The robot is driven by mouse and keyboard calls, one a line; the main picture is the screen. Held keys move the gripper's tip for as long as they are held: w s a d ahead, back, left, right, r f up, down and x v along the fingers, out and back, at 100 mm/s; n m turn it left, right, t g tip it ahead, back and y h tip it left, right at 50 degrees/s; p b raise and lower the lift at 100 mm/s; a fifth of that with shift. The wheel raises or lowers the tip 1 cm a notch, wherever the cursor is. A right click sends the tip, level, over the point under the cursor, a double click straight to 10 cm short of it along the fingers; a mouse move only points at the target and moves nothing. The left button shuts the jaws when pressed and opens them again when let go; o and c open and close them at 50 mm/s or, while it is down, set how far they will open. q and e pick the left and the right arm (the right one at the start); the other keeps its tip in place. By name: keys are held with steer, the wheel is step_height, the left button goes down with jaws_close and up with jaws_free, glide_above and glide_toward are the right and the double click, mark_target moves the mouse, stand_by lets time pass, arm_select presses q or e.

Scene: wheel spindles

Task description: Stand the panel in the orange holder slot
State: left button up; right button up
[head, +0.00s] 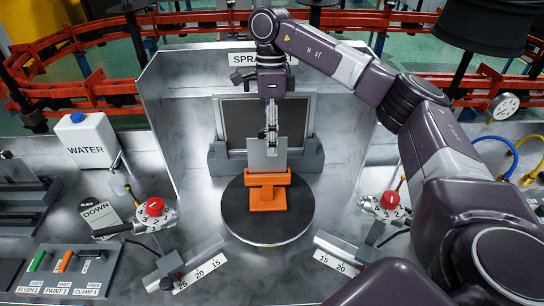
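The panel (262,158) is a small grey plate, upright above the orange holder (267,196). The holder stands on a round dark turntable (240,222) in the middle of the spray booth. My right gripper (271,138) reaches in from above and is shut on the panel's upper part. The panel's lower edge meets the top of the holder in this view; I cannot tell whether it is inside the slot or just above or behind it. The slot itself is hidden. My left gripper is not in view.
Metal booth walls (160,110) stand left and right, with a framed dark filter (233,118) behind the holder. Angled scales (195,270) and red-knobbed gauges (154,207) flank the turntable.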

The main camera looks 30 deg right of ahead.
steer(key=shift+v, duration=2.15)
steer(key=shift+a, duration=0.1)
